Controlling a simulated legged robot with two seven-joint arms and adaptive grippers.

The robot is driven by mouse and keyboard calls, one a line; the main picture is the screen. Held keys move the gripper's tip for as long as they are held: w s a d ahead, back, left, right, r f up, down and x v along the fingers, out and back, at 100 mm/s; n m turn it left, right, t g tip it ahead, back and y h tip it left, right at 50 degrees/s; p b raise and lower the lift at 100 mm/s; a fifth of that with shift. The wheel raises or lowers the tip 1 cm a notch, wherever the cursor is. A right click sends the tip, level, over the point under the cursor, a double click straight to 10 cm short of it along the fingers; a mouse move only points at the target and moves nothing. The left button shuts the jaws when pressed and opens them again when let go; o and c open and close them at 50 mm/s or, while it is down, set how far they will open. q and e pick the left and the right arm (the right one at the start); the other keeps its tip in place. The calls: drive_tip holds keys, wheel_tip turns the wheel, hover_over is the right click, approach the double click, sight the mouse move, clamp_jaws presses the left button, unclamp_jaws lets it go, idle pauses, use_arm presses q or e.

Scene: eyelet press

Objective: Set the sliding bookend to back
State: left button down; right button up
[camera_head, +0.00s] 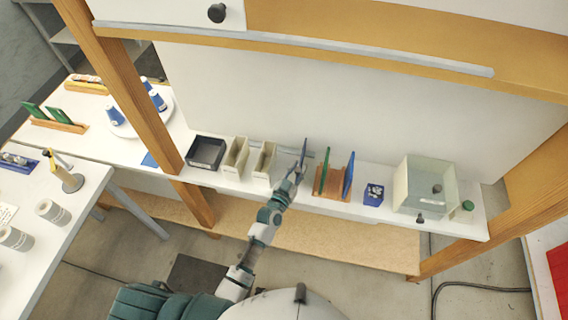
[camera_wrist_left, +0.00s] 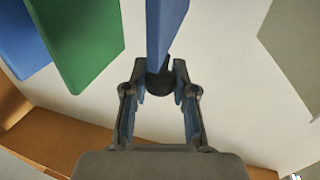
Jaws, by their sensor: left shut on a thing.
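The sliding bookend is an upright blue plate (camera_head: 303,151) on the white shelf, left of a wooden rack. In the left wrist view its blue plate (camera_wrist_left: 166,28) rises at the top middle, with a round black knob (camera_wrist_left: 160,82) at its near end. My left gripper (camera_head: 298,172) reaches it from the front. In the left wrist view the gripper's fingers (camera_wrist_left: 160,90) close around the black knob, whose lower part is partly hidden between them. The bookend's foot and any rail under it are mostly hidden by the gripper. My right gripper is not in view.
The wooden rack (camera_head: 331,194) with green and blue upright panels stands close to the right. Cream holders (camera_head: 262,165) and a dark bin (camera_head: 206,153) stand to the left. A small blue box (camera_head: 373,195) and a clear bin (camera_head: 424,184) are further right. A wooden post (camera_head: 130,85) crosses the left side.

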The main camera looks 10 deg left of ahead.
use_arm(q)
drive_tip(key=shift+d, duration=0.25)
drive_tip(key=shift+a, duration=0.1)
drive_tip(key=c, duration=1)
unclamp_jaws()
drive_tip(key=shift+c, duration=0.2)
drive_tip(key=shift+o, duration=0.7)
drive_tip(key=shift+d, duration=0.25)
